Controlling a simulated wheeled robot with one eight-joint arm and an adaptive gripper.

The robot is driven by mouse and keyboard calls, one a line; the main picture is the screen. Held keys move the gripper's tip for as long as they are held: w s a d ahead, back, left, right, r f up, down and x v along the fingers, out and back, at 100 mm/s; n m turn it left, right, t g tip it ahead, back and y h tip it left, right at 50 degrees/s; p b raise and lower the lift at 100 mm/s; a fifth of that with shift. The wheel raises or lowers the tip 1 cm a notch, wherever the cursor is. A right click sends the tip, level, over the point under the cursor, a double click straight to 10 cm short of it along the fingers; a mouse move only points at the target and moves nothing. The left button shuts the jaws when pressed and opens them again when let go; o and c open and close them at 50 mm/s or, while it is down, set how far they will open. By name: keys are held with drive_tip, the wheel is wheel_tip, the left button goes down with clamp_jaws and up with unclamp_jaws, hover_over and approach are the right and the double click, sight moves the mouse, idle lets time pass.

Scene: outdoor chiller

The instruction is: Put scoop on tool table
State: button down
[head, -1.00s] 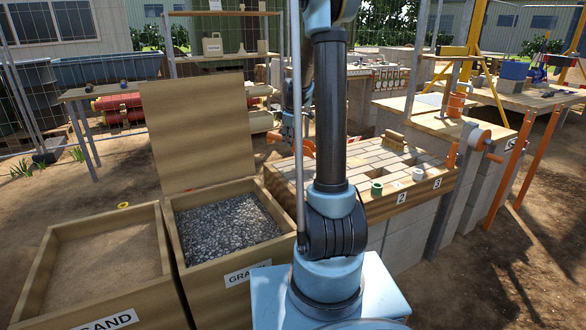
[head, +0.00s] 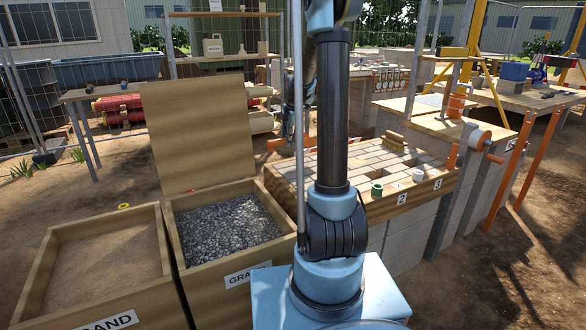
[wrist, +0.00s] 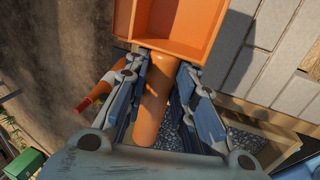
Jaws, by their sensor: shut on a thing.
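The orange scoop fills the top middle of the wrist view, its open tray (wrist: 182,28) facing the camera and looking empty. Its round handle (wrist: 152,108) runs down between the fingers of my gripper (wrist: 163,72), which is shut on it. In the head view an orange part of the scoop (head: 276,143) shows left of my arm, above the back of the gravel box; my arm hides most of the gripper. A table at the left (head: 78,95) and a table at the far right (head: 520,100) both carry small items; I cannot tell which is the tool table.
The gravel box (head: 258,278), its raised board (head: 195,125) and the sand box (head: 45,275) stand at front left. Bare ground lies between boxes and left table.

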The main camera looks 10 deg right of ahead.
drive_tip(key=shift+f, duration=4.75)
drive_tip(key=c, duration=1.3)
unclamp_jaws()
drive_tip(key=shift+f, duration=0.1)
drive_tip(key=shift+c, duration=0.2)
